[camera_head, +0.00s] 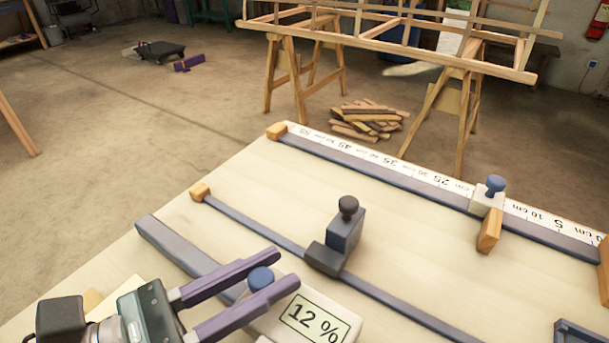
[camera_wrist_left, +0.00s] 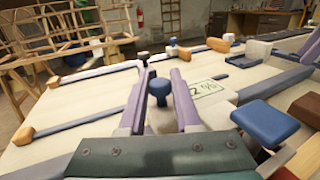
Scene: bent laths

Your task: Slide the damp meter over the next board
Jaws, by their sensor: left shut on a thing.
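The damp meter (camera_head: 340,322) is a cream block with a round blue knob (camera_head: 261,279) and a display reading 12 %. It is at the bottom of the head view, by a thick grey-blue strip (camera_head: 172,244); the contact beneath it is hidden. My left gripper (camera_head: 282,271) has its two purple fingers on either side of the knob, shut on it. In the left wrist view the knob (camera_wrist_left: 160,88) stands between the fingers, and the meter's display (camera_wrist_left: 207,88) is just right of them.
A thin rail (camera_head: 270,233) carries a dark slider (camera_head: 345,232) with a black knob. Beyond it, a centimetre scale (camera_head: 400,172) with a white, blue-knobbed slider (camera_head: 487,195) runs along the table's far edge. The pale tabletop (camera_head: 410,240) between the rails is bare. A dark tray (camera_head: 580,332) is at bottom right.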

